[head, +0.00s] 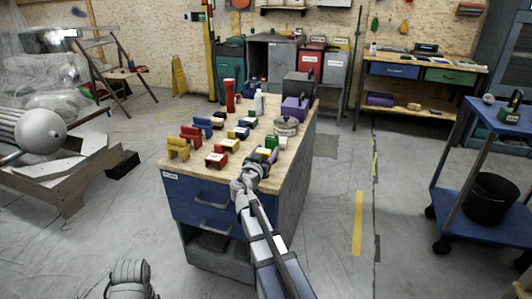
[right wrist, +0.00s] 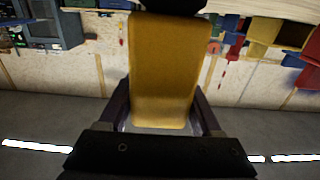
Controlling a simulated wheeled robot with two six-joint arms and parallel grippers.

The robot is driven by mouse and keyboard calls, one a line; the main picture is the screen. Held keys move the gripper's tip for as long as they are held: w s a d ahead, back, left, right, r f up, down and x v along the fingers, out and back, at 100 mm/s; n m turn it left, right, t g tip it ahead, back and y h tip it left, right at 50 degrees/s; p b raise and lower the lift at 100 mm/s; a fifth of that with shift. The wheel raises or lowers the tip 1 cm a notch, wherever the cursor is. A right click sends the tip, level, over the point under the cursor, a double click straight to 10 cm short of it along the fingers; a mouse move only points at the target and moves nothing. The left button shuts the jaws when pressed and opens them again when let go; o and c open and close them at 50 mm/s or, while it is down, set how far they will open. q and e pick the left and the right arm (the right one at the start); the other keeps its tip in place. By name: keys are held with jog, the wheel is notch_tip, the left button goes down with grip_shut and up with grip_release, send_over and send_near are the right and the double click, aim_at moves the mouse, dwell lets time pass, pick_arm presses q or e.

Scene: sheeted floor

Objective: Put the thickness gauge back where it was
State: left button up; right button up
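My right gripper (head: 256,164) is over the near right end of the wooden-topped workbench (head: 178,175). In the right wrist view a broad yellow piece (right wrist: 165,75) fills the space between its fingers (right wrist: 163,108), which appear to press on both sides. A dark part covers the top of this piece. In the head view a yellow piece (head: 259,154) shows just beyond the gripper, partly hidden. I cannot make out for certain which thing is the thickness gauge. My left gripper is out of view; only a part of my left arm shows at the bottom left.
Several red, yellow and blue blocks (head: 178,148) stand on the bench's left half. A green and purple piece (head: 271,142) and a metal pot (head: 286,126) are beyond the gripper. A red cylinder (head: 229,95) stands farther back. A blue cart (head: 480,150) is at the right, with clear floor between.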

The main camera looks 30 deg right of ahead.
jog(key=o, duration=0.4)
jog(key=shift+r, duration=0.15)
jog(key=v, duration=1.2)
jog(key=s+a+f+n+g+y, duration=0.2)
jog(key=s+a+f+g+y, duration=0.1)
jog(key=a+f, duration=0.35)
jog(key=s+a+f+n+g+y, duration=0.3)
jog(key=s+a+f, duration=0.15)
jog(key=f, duration=0.35)
jog(key=s+a+f+n+g+y, duration=0.2)
jog(key=s+a+n, duration=0.1)
jog(key=a, duration=0.3)
jog(key=s+a+f+n+g+y, duration=0.2)
jog(key=s+a+n, duration=0.1)
jog(key=s+a, duration=0.2)
jog(key=s+a+f+n+g+y, duration=0.1)
jog(key=s+a+f+n+y, duration=0.1)
jog(key=a, duration=0.5)
jog(key=shift+s+a+f+n+g, duration=0.2)
jog(key=shift+s+f, duration=0.1)
jog(key=shift+s, duration=0.3)
jog(key=shift+s+a+f+n+g, duration=0.1)
jog(key=shift+s+f+n+g, duration=0.1)
jog(key=shift+s+f, duration=0.3)
